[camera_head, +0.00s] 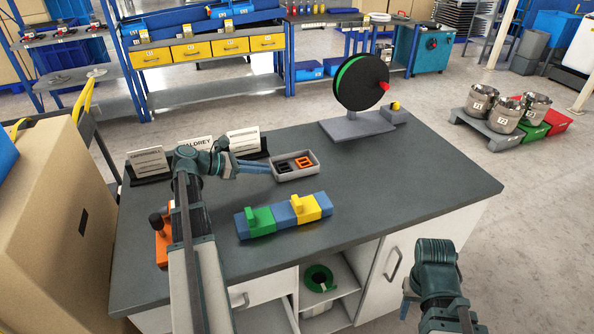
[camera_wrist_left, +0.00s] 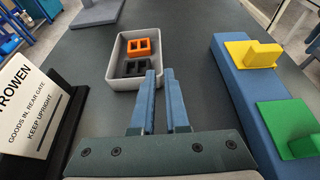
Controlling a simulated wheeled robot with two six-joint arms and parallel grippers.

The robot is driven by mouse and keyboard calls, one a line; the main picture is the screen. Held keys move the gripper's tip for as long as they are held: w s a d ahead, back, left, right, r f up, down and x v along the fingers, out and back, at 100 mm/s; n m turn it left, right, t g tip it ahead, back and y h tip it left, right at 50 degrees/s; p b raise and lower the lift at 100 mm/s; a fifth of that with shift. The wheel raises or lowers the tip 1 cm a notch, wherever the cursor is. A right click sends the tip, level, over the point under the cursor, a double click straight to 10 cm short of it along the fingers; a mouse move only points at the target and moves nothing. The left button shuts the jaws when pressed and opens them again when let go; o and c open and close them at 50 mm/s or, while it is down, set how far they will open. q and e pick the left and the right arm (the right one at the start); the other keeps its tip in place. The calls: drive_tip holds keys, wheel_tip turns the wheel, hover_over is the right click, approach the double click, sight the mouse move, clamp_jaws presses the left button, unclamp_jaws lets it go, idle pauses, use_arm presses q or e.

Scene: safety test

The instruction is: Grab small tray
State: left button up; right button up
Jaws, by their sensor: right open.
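The small grey tray (camera_head: 308,173) lies on the dark worktop and holds a black piece (camera_head: 284,167) and an orange piece (camera_head: 304,162). It also shows in the left wrist view (camera_wrist_left: 112,72). My left gripper (camera_head: 269,168) comes in from the left, with its fingertips at the tray's near end. Whether the tips touch the tray is unclear. My right gripper (camera_head: 406,305) is low at the right, in front of the cabinet, open and far from the tray.
A blue block bar (camera_head: 283,215) with green and yellow pieces lies in front of the tray. Sign cards (camera_head: 196,152) stand behind the left arm. A black reel (camera_head: 360,83) on a grey stand is at the back. The worktop's right side is clear.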

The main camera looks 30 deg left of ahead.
use_arm(q)
drive_tip(key=b, duration=0.3)
approach(300, 171)
drive_tip(key=x, duration=0.4)
drive_tip(key=shift+w+f, duration=0.25)
drive_tip(key=shift+f, duration=0.2)
drive_tip(key=shift+w+d, duration=0.2)
drive_tip(key=shift+w, duration=0.05)
drive_tip(key=b+x, duration=0.2)
drive_tip(key=x, duration=0.3)
drive_tip(key=shift+d+f, duration=0.1)
clamp_jaws()
drive_tip(key=shift+r, duration=0.2)
idle(0.6)
